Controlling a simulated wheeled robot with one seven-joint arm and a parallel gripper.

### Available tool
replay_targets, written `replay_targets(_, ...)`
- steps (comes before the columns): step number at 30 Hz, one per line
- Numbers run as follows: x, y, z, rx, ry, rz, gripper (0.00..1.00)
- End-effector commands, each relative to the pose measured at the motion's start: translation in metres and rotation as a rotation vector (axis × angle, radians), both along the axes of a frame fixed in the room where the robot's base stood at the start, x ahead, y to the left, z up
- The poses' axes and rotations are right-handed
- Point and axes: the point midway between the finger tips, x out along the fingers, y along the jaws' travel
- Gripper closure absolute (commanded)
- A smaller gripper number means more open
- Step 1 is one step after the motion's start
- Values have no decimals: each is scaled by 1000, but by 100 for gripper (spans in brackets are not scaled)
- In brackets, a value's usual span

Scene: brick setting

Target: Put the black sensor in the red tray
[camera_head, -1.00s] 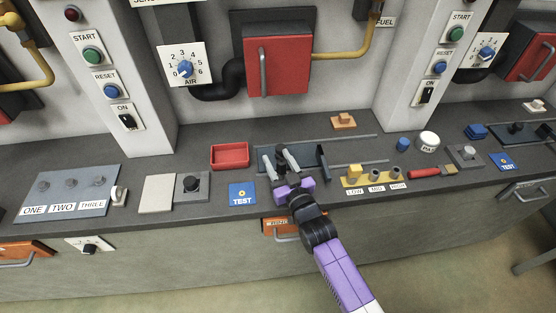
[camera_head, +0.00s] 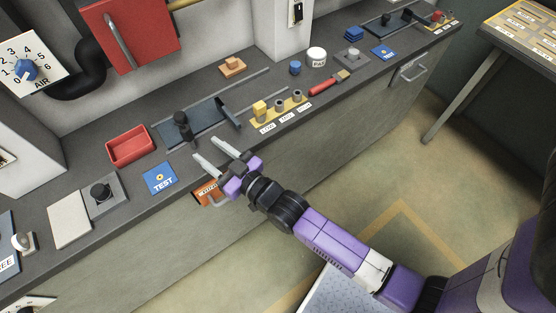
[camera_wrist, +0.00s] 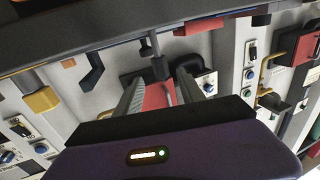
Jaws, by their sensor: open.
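The black sensor (camera_head: 182,125) looks like a dark upright cylinder standing on the grey slide plate (camera_head: 205,128) on the bench. The red tray (camera_head: 130,146) is a shallow open box left of it, and it looks empty. My gripper (camera_head: 204,148) is open and empty at the bench's front edge, with its fingers pointing toward the sensor and short of it. In the wrist view, which looks upside down, a dark post that seems to be the sensor (camera_wrist: 160,67) shows between and beyond the fingertips (camera_wrist: 158,82).
A blue TEST plate (camera_head: 160,178) lies in front of the tray. A dark upright stop (camera_head: 230,112) stands at the slide's right end. The yellow socket strip (camera_head: 280,112) is farther right. An orange drawer label (camera_head: 207,192) with a handle is below my gripper.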

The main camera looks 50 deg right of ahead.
Motion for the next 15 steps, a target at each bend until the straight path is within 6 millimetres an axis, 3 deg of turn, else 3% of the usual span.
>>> replay_targets(4, -4, 0, -1, 0, 4, 1, 54)
replay_targets(7, -25, 3, -6, 0, 19, 4, 54)
replay_targets(11, -77, 8, -12, -1, 57, 11, 54)
replay_targets(15, -143, 14, -7, -1, 102, 21, 54)
